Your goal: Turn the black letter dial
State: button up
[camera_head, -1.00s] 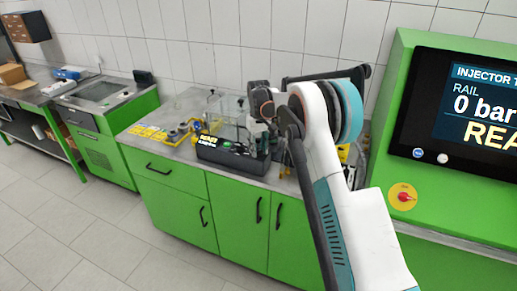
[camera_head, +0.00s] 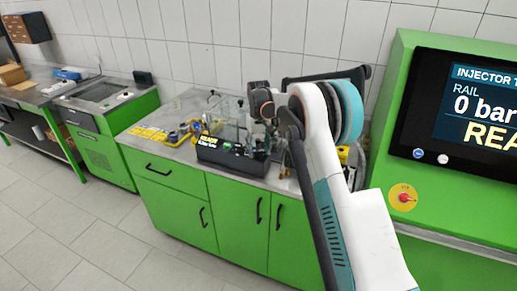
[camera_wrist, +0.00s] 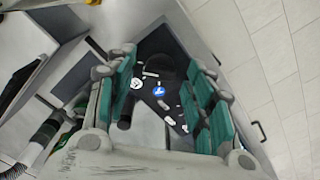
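A black device (camera_head: 232,160) with a lit yellow "READY" display stands on the bench. In the wrist view its dark panel (camera_wrist: 160,65) shows a blue round button, a white round mark and several small white labels. I cannot make out the black letter dial for certain; a dark shape beside the left finger is too unclear to name. My gripper (camera_wrist: 160,103) has green-padded fingers spread apart on either side of the panel, with nothing held between them. In the head view my gripper is small and partly hidden at the device's right end.
A green test stand (camera_head: 455,180) with a large screen and a red knob (camera_head: 403,198) stands at the right. Yellow and blue items (camera_head: 165,133) lie on the bench left of the device. The tiled floor in front is clear.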

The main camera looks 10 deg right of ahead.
aim_at(259, 151)
notch_tip(259, 151, up, 12)
dwell(0.7)
jog(key=s+r+t+b, duration=0.2)
jog(key=s+r, duration=0.4)
jog(key=s, duration=0.6)
jog(key=s+r+t+b, duration=0.2)
jog(key=s+r, duration=0.3)
jog(key=s, duration=0.6)
jog(key=s+f+t+b, duration=0.1)
jog(key=s+f, duration=0.5)
jog(key=s, duration=0.6)
jog(key=s+f+t+b, duration=0.2)
jog(key=s+f, duration=0.4)
jog(key=s, duration=0.6)
jog(key=shift+m, duration=0.3)
